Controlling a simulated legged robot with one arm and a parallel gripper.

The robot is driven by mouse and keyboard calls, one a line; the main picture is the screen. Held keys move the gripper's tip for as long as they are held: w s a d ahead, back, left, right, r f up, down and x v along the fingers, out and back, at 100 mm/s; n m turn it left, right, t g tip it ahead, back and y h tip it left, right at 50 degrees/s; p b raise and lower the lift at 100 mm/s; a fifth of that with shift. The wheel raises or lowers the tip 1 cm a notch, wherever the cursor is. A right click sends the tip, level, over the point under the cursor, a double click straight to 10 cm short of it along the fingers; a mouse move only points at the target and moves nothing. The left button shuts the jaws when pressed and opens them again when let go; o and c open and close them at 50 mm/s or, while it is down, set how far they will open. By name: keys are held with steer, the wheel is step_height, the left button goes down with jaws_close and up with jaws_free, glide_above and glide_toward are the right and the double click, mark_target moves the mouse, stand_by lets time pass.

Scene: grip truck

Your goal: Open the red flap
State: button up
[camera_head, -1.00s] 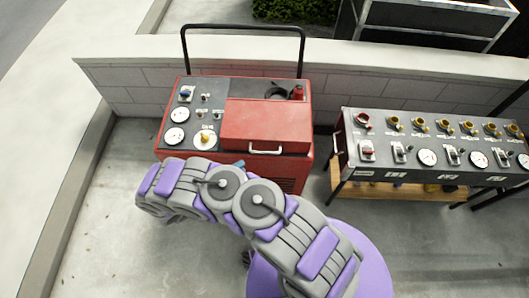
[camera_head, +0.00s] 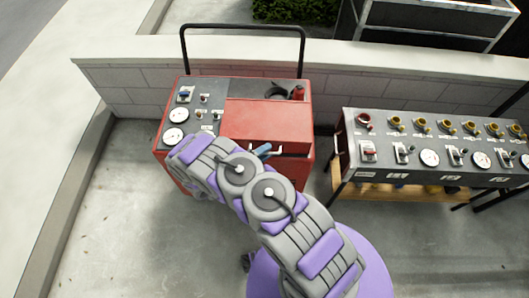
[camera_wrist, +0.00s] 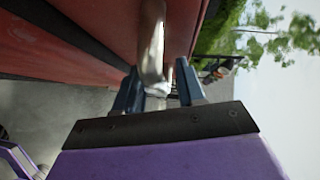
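The red flap (camera_head: 267,118) is the raised red panel on the red cart (camera_head: 303,172), and it lies closed. Its pale metal handle (camera_head: 279,150) is on the flap's front edge, partly hidden by my gripper (camera_head: 262,150). In the wrist view, my gripper (camera_wrist: 157,88) has its two dark blue fingers apart, one on each side of the handle (camera_wrist: 151,45). A gap shows beside the handle, so the gripper looks open around it. Whether a finger touches it I cannot tell.
Gauges (camera_head: 176,115) and switches sit on the cart's left panel, partly behind my arm. A black push bar (camera_head: 243,27) rises behind it. A bench with valves and gauges (camera_head: 440,150) stands to the right. A low wall (camera_head: 130,75) runs behind. Concrete floor is clear at left.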

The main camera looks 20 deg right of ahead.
steer(key=shift+c, duration=0.2)
jaws_close()
stand_by(0.4)
